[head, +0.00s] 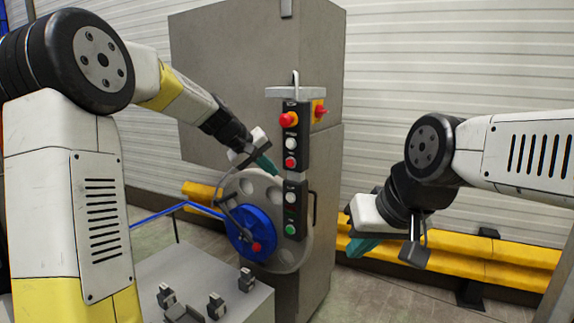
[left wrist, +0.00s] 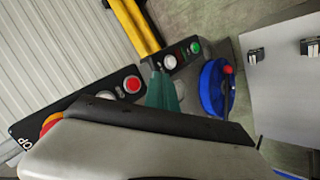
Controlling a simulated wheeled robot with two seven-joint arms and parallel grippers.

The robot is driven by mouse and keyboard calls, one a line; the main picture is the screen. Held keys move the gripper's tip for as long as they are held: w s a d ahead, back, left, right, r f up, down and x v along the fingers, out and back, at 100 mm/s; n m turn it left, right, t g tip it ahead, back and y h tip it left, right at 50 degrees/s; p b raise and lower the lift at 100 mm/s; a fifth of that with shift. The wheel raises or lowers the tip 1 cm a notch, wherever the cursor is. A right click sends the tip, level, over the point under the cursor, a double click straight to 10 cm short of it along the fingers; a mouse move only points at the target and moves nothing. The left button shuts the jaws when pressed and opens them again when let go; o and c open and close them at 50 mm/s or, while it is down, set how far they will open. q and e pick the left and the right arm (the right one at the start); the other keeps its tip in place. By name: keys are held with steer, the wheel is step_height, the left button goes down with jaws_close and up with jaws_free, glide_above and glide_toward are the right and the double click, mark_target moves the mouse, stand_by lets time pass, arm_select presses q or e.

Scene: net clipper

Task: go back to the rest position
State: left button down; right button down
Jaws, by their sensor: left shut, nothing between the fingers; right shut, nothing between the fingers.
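My left gripper (head: 267,166) is shut and empty. Its teal fingertips are close to the left side of a black control panel (head: 296,150) on the grey machine; I cannot tell whether they touch it. In the left wrist view the teal fingers (left wrist: 162,92) show near the panel (left wrist: 70,118), with its red button and white button. My right gripper (head: 362,246) is shut and empty, in the air at the right, in front of the yellow rail.
A grey cabinet (head: 240,60) stands behind the panel. A blue wheel (head: 252,232) with a red knob is below my left gripper. A grey table (head: 205,275) with several small black clips is at the front. Yellow rails (head: 470,255) run along the corrugated wall.

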stand_by(0.5)
arm_select(q)
steer(key=s+a+r+m+y, duration=0.1)
steer(key=s+a, duration=0.3)
steer(key=s, duration=0.6)
steer(key=s+a+r+m+y, duration=0.1)
steer(key=s+a+r, duration=0.15)
steer(key=s, duration=0.75)
steer(key=s+a+f+y, duration=0.1)
steer(key=s+a+f, duration=0.2)
steer(key=s, duration=0.4)
steer(key=s+a+f+m+y, duration=0.1)
steer(key=s+a+f, duration=0.2)
steer(key=s, duration=0.4)
steer(key=shift+a, duration=0.15)
steer(key=shift+f, duration=0.1)
